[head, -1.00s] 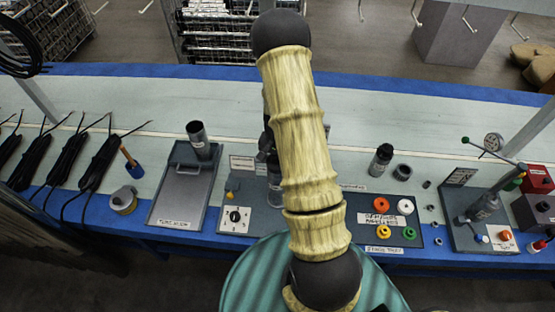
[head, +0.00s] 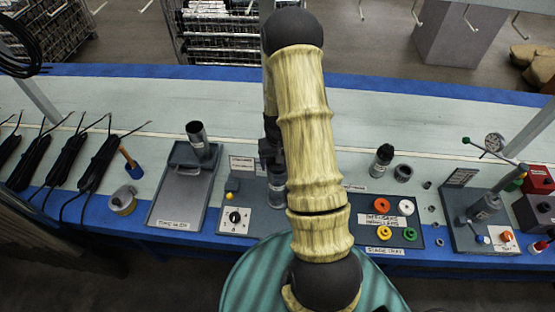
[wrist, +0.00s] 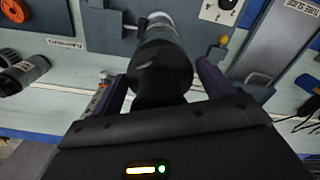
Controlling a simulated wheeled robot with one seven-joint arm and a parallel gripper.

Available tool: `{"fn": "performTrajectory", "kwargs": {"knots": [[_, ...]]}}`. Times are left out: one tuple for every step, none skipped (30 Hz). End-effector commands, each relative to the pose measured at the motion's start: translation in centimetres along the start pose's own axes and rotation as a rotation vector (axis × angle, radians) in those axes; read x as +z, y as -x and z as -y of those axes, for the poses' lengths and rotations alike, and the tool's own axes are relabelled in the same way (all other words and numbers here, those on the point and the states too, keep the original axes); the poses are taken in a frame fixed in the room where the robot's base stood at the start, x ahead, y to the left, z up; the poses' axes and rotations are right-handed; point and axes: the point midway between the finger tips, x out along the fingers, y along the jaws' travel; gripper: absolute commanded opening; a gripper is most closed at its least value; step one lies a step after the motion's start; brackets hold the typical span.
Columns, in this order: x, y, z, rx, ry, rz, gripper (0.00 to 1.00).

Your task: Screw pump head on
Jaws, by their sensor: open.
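A grey pump tube (head: 277,188) stands upright in the fixture at the table's middle, partly hidden behind my arm in the head view. In the wrist view the tube (wrist: 158,22) carries a dark cylindrical part, which looks like the pump head (wrist: 160,72). My gripper (wrist: 163,88) is open, with one purple-grey finger on each side of this dark part. Small gaps show between the fingers and it. In the head view my gripper (head: 269,150) is just above the tube, mostly hidden by my arm. Whether the head is seated on its thread cannot be told.
A control plate with a dial (head: 236,217) is left of the fixture. A grey tray (head: 181,195) with a dark cup is further left. A dark cylinder (head: 381,160), a grey ring (head: 403,173) and coloured rings (head: 381,206) are to the right. The table's back is clear.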

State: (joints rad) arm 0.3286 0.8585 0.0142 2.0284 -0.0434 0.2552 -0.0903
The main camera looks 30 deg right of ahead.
Motion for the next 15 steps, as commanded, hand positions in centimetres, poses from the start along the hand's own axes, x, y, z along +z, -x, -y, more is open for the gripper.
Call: {"fn": "performTrajectory", "kwargs": {"knots": [[0.0, 0.0, 0.0, 0.0, -0.001, 0.0, 0.79], [0.0, 0.0, 0.0, 0.0, -0.001, 0.0, 0.79], [0.0, 0.0, 0.0, 0.0, 0.004, 0.0, 0.79], [0.0, 0.0, 0.0, 0.0, 0.017, 0.0, 0.79], [0.0, 0.01, 0.0, 0.0, 0.039, 0.0, 0.79], [0.0, 0.02, 0.01, -0.001, 0.08, 0.0, 0.79], [0.0, 0.02, 0.0, -0.001, 0.119, 0.0, 0.79], [0.01, 0.05, -0.04, -0.001, 0.162, 0.0, 0.79], [0.01, 0.06, -0.06, 0.0, 0.219, 0.0, 0.79], [0.0, 0.07, -0.03, -0.001, 0.256, 0.0, 0.79], [0.0, 0.07, 0.0, -0.001, 0.286, 0.0, 0.79], [-0.01, 0.04, 0.02, -0.001, 0.312, 0.0, 0.79], [-0.01, 0.02, 0.02, 0.0, 0.321, 0.0, 0.79], [-0.01, 0.01, 0.02, 0.0, 0.323, -0.001, 0.79], [-0.01, 0.0, 0.02, 0.0, 0.322, 0.0, 0.79]]}}
